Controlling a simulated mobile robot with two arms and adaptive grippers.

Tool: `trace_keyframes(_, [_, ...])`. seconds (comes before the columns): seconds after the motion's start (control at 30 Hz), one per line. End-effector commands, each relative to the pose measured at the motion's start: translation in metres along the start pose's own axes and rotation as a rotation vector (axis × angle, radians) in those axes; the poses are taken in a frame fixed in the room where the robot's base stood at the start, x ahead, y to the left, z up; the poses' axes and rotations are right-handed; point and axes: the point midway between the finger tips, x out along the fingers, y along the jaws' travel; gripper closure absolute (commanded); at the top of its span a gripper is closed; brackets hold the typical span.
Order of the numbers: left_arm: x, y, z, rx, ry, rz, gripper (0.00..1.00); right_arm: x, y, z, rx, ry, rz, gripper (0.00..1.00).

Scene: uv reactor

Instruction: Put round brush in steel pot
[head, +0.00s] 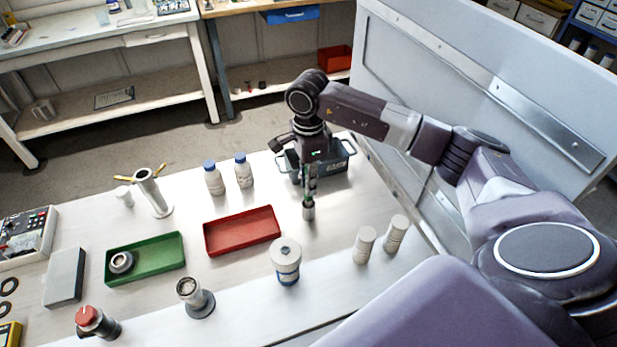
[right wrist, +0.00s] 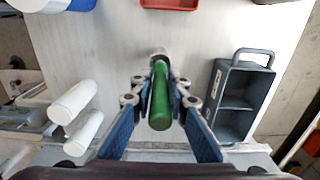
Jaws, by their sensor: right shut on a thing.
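My right gripper (head: 312,172) points down over the table, beside the dark caddy. It is shut on a round brush (head: 308,210), which hangs about upright. In the right wrist view, the brush's green handle (right wrist: 160,95) lies between the fingers of the gripper (right wrist: 160,100), with a pale metallic end beyond. A short metallic cup on a round base (head: 192,293) at the front left looks most like the steel pot; a taller, slanting metallic tube (head: 151,192) stands farther back. I cannot be certain which is the pot. My left gripper is not in view.
The dark caddy (right wrist: 242,90) has open compartments and a handle. A red tray (head: 241,232), a green tray (head: 145,258) with a ring-like part, a white jar (head: 286,262) and white bottles (head: 214,178) stand around the table. A grey panel (head: 440,75) borders the right side.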

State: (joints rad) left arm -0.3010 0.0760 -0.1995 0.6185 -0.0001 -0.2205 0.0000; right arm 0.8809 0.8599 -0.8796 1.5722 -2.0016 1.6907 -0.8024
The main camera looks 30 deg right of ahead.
Motion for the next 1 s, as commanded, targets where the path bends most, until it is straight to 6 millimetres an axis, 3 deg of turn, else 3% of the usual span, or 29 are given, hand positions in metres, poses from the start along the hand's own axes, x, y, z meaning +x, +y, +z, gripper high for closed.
trace_keyframes(0.1, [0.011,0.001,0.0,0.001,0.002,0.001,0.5,0.019,0.001,0.0,0.0,0.001,0.002,1.0])
trace_keyframes(0.4, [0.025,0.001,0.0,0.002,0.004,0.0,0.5,0.044,0.0,0.0,0.0,0.0,0.001,1.0])
trace_keyframes(0.87, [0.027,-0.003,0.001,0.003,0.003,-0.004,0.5,0.049,0.0,0.0,0.0,0.001,0.0,1.0])
trace_keyframes(0.9, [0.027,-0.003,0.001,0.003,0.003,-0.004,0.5,0.049,0.0,0.0,0.0,0.001,0.0,0.81])
trace_keyframes(1.0, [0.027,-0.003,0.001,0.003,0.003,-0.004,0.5,0.049,0.0,0.0,0.0,0.001,0.0,0.7])
